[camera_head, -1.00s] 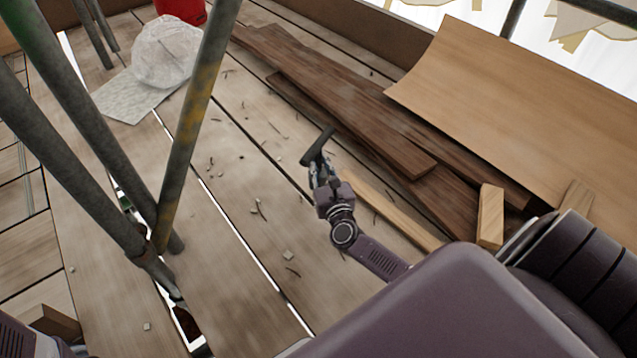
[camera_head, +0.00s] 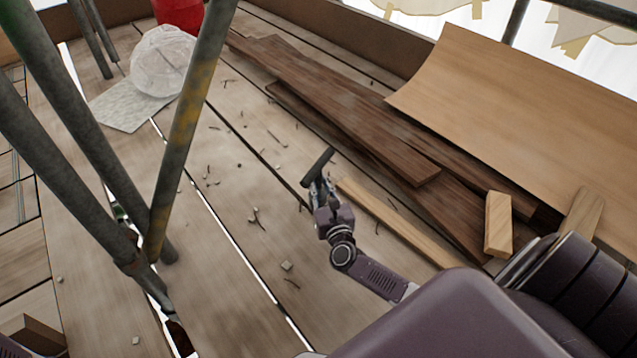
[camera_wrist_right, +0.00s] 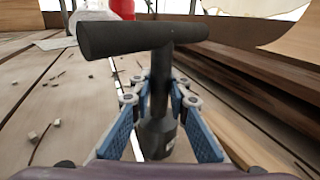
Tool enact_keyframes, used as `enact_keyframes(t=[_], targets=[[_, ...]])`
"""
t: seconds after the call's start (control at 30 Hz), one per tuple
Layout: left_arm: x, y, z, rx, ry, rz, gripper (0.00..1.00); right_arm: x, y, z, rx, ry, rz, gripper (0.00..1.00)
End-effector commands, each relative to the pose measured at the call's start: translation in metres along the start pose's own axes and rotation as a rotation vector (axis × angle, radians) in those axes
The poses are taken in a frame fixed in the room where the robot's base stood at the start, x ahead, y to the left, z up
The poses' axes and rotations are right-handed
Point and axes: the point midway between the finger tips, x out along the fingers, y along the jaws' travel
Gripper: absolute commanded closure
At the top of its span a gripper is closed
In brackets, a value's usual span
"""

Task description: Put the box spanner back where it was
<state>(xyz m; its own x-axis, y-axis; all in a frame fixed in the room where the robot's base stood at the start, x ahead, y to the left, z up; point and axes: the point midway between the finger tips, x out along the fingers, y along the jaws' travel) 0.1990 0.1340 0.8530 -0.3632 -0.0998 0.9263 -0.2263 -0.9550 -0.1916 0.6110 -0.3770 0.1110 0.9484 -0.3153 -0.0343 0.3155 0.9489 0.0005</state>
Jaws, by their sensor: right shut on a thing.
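The box spanner (camera_head: 318,165) is a dark T-shaped tool with a cross handle on top. In the right wrist view the box spanner (camera_wrist_right: 140,36) stands roughly upright, its shaft between the blue finger pads and its thick socket end low between them. My right gripper (camera_head: 319,188) is shut on the shaft; it also shows in the right wrist view (camera_wrist_right: 160,100). It is over the plank deck (camera_head: 225,240), left of a pale batten. I cannot tell how high the spanner is above the deck. My left gripper is not in view.
Scaffold poles (camera_head: 185,130) cross the left side. Dark boards (camera_head: 340,105) lie stacked behind the right gripper, with a pale batten (camera_head: 390,220), a short wood block (camera_head: 498,224) and a curved plywood sheet (camera_head: 530,110) to the right. A clear bag (camera_head: 163,60) and red bucket (camera_head: 180,14) stand at the back.

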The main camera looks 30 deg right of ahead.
Motion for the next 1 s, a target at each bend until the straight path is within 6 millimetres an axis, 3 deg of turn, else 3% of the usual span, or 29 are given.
enact_keyframes(t=[0.07,0.1,0.23,0.63,1.0], targets=[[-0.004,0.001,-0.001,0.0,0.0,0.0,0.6,0.001,0.0,-0.002,0.0,-0.004,-0.001,1.0],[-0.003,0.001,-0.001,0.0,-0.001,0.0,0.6,0.0,0.0,-0.003,0.0,0.0,0.0,0.81],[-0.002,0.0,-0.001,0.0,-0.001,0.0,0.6,0.0,0.0,-0.002,0.0,0.0,0.0,0.67],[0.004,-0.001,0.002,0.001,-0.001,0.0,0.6,-0.003,0.0,0.002,0.0,0.003,0.001,0.67],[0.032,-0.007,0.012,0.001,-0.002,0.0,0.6,-0.08,0.0,0.002,-0.001,0.006,0.001,0.67]])
